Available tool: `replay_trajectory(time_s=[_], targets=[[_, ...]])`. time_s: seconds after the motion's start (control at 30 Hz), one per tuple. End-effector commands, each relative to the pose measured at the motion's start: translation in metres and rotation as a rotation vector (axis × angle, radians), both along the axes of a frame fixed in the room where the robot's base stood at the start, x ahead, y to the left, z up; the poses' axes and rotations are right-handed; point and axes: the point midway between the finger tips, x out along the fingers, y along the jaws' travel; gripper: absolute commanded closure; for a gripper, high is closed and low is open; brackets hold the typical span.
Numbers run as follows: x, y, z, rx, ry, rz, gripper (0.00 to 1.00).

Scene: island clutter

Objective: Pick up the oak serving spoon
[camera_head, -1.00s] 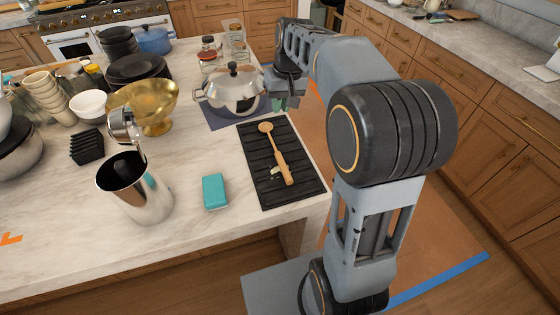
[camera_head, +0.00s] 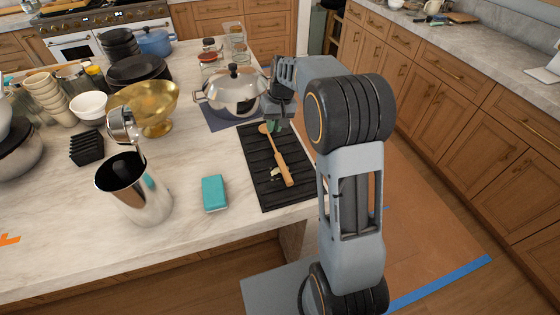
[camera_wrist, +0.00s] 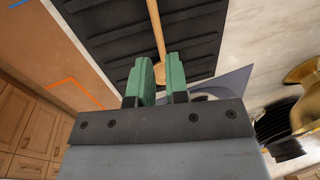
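The oak serving spoon (camera_head: 280,160) lies on a black ribbed mat (camera_head: 264,196) near the island's right edge. Its bowl points toward the lidded pot and its thicker handle end toward the front. In the wrist view the spoon (camera_wrist: 155,28) runs down from the top edge, with its bowl end between the green fingertips. My gripper (camera_head: 275,124) is over the far end of the mat, at the spoon's bowl. In the wrist view my gripper (camera_wrist: 157,80) is open, with a finger on each side. I cannot tell its exact height above the spoon.
A steel lidded pot (camera_head: 233,92) stands just behind the mat, close to my gripper. A teal box (camera_head: 214,193), a steel canister (camera_head: 135,192) and a gold bowl (camera_head: 147,104) stand to the left. Bare marble (camera_head: 190,225) lies in front.

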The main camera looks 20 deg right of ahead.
Motion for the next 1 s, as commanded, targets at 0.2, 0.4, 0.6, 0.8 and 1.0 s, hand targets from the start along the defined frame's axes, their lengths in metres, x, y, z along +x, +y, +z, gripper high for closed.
replay_trajectory(time_s=[0.2, 0.4, 0.6, 0.8, 1.0], targets=[[-0.002, 0.006, -0.027, 0.000, 0.004, 0.002, 0.85], [-0.001, 0.009, -0.046, 0.000, 0.001, 0.001, 0.85], [-0.001, 0.010, -0.049, 0.000, 0.000, 0.001, 0.85], [-0.001, 0.010, -0.049, 0.000, 0.000, 0.001, 0.96], [-0.001, 0.010, -0.049, 0.000, 0.000, 0.001, 1.00]])
